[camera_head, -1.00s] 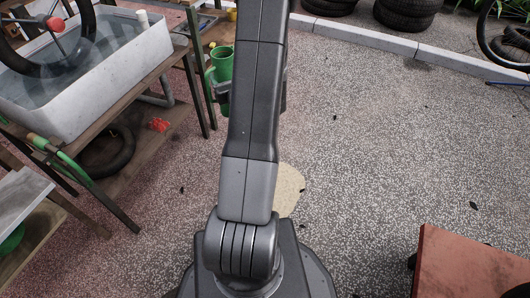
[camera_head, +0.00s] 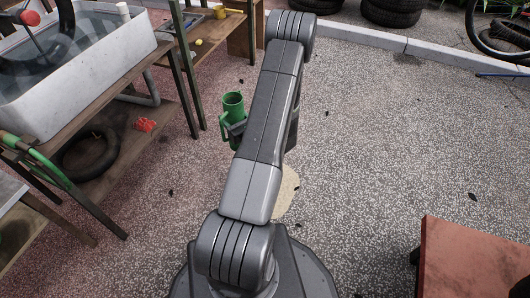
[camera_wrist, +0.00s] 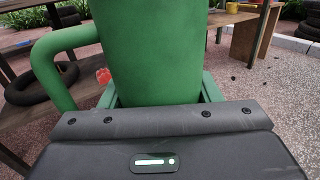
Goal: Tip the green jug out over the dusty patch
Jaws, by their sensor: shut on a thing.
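The green jug (camera_head: 233,106) is held upright to the left of my arm in the head view, with dark contents showing at its open top. My gripper (camera_head: 236,131) is shut on the jug's body; my arm partly hides the gripper. In the wrist view the jug (camera_wrist: 153,50) fills the middle, its handle on the left, between the jaws (camera_wrist: 160,92). The dusty patch (camera_head: 287,190) is a pale beige spot on the ground, right of my arm's lower link and partly hidden by it. The jug is apart from the patch, farther off and to the left.
A bench with a water tub (camera_head: 95,85) stands on the left, a black inner tube (camera_head: 88,152) and red item (camera_head: 146,125) on its lower shelf. A reddish table (camera_head: 470,258) is at lower right. Tyres (camera_head: 393,12) stand at the back. Open ground lies right of centre.

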